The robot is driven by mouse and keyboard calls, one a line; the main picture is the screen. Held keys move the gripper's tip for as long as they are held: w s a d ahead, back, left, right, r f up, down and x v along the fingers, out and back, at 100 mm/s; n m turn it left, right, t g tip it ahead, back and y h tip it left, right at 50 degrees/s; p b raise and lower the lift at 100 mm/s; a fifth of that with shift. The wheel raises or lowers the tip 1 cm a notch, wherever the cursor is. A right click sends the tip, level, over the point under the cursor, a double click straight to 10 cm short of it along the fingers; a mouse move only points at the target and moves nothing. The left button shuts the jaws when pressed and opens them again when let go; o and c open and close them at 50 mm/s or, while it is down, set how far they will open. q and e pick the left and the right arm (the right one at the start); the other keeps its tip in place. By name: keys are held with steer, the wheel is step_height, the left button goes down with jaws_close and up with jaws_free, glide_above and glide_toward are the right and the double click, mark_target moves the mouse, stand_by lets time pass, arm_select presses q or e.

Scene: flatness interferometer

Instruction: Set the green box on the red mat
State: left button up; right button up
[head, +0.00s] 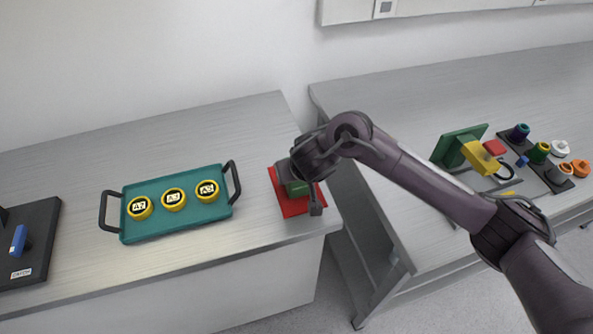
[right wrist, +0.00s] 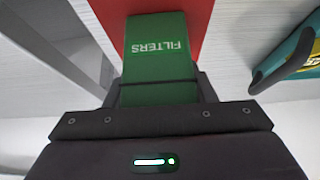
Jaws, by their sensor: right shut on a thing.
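The green box (right wrist: 157,50), marked FILTERS, is between the fingers of my right gripper (right wrist: 155,90) in the right wrist view. In the head view the green box (head: 297,188) is partly hidden by my right gripper (head: 300,195), which is shut on it over the red mat (head: 292,208). The red mat (right wrist: 203,20) also shows behind the box in the right wrist view. I cannot tell whether the box touches the mat. My left gripper is not in view.
A teal tray (head: 177,228) with dark handles and three yellow round pieces labelled A2, A3 and A5 stands left of the mat. A dark base (head: 38,235) is at the far left. A gap separates this table from the right bench (head: 400,95), which carries several fixtures.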

steer(key=o, duration=1.1)
steer(key=shift+c, duration=0.2)
steer(key=shift+s+r, duration=0.15)
steer(key=shift+r, duration=0.25)
steer(key=p+v, duration=0.7)
steer(key=v, duration=0.4)
steer(key=shift+s+d, duration=0.15)
steer(key=shift+s, duration=0.05)
